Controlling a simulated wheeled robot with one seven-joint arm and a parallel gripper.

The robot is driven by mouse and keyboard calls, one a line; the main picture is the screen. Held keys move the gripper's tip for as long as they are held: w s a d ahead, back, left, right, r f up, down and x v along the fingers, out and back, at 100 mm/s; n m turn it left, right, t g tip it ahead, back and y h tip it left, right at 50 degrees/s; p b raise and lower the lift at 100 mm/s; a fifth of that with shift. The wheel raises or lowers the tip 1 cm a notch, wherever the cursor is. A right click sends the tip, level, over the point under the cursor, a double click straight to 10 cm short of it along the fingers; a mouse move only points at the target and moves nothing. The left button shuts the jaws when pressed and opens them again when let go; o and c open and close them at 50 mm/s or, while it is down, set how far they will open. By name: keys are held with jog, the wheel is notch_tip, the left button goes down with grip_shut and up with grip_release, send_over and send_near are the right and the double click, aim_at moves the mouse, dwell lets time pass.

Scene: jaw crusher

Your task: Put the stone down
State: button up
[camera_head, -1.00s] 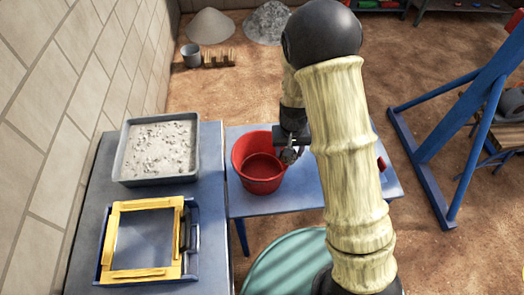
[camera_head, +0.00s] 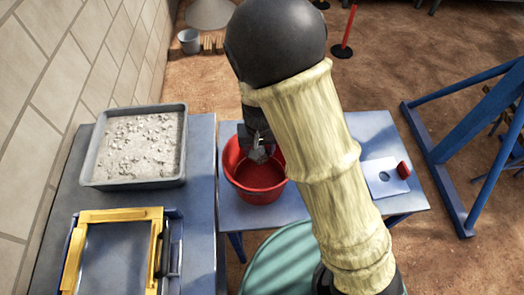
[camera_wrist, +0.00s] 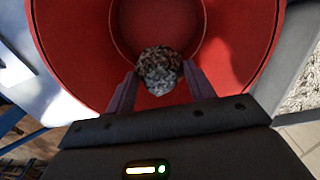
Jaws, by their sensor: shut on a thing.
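My gripper (camera_head: 260,153) is over the red bucket (camera_head: 240,180) on the blue table. In the wrist view my gripper (camera_wrist: 160,85) is shut on a rough grey-brown stone (camera_wrist: 158,68), held between the two fingertips. The stone also shows at the fingertips in the head view (camera_head: 262,156). Behind it in the wrist view is the inside of the red bucket (camera_wrist: 75,50), with its round floor. I cannot tell the stone's exact height above the bucket floor.
A grey tray of pale gravel (camera_head: 97,178) and a yellow-framed box (camera_head: 120,216) stand on the left table. A light plate with a hole (camera_head: 378,187) and a red block (camera_head: 404,170) are on the right of the blue table. A blue frame (camera_head: 440,180) stands beyond.

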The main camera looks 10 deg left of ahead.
jog(key=shift+w+a+f, duration=0.2)
jog(key=shift+w, duration=0.1)
jog(key=shift+s+d, duration=0.1)
jog(key=shift+s, duration=0.15)
jog(key=shift+s+f, duration=0.1)
jog(key=shift+f, duration=0.15)
send_over(259, 174)
notch_tip(259, 174, down, 6)
jog(key=shift+r, duration=0.15)
jog(key=shift+f, duration=1.85)
jog(key=shift+f, duration=0.1)
jog(key=o, duration=1.3)
